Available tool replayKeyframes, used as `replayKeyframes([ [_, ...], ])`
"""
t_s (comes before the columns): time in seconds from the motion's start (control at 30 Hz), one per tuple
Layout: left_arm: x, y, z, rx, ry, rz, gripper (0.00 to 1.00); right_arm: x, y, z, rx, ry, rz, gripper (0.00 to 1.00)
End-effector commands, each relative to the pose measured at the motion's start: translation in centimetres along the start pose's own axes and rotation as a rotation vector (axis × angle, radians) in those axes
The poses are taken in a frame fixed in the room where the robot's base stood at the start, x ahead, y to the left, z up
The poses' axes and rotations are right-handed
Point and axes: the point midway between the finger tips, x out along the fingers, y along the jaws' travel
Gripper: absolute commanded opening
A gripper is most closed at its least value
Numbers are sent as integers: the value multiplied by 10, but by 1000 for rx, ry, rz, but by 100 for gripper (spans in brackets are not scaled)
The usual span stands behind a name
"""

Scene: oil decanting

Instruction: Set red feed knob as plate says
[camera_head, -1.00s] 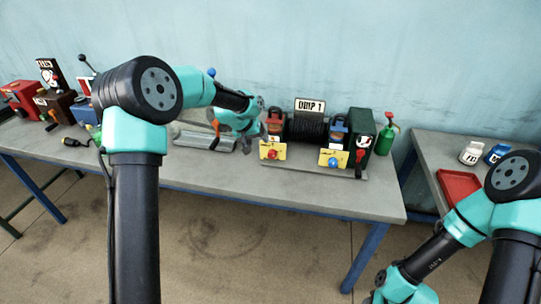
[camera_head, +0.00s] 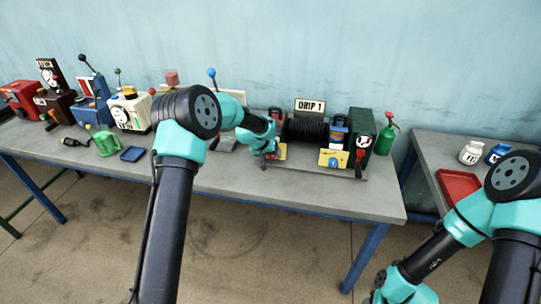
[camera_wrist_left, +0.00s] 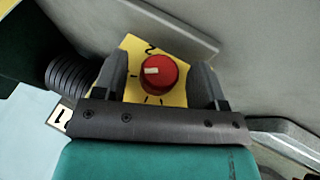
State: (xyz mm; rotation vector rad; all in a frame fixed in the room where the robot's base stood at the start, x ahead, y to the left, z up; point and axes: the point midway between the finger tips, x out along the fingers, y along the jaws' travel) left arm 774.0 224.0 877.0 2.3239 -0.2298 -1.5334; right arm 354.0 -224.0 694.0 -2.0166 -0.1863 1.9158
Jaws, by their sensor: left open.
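The red feed knob (camera_wrist_left: 159,74) sits on a yellow dial plate (camera_wrist_left: 135,52) in the left wrist view, its white mark toward the left of the picture. My left gripper (camera_wrist_left: 160,78) is open, with one finger on each side of the knob and gaps between. In the head view my left gripper (camera_head: 268,162) is at the machine and hides the red knob and most of its yellow plate (camera_head: 283,151). The white sign (camera_head: 310,105) above reads "DRIP 1". My right gripper is not in view; only its arm shows at lower right.
A second yellow plate with a blue knob (camera_head: 333,161) is to the right. A black ribbed cylinder (camera_head: 306,131) stands between the units. A green oil can (camera_head: 387,135) stands at the right, and several machines are at the left. The bench front is clear.

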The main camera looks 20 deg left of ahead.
Motion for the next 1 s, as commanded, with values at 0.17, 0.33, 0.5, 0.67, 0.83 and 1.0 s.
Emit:
replayKeyframes([
  [0.17,0,0,0,0,0,0,64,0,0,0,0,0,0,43],
  [0.33,0,0,0,0,0,0,48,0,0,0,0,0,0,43],
  [0.5,0,0,0,0,0,0,32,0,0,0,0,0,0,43],
  [0.67,0,0,0,0,0,0,16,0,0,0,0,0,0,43],
  [0.83,0,0,0,2,-1,-5,16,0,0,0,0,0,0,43],
  [1.0,0,-1,1,11,-5,-31,16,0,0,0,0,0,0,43],
])
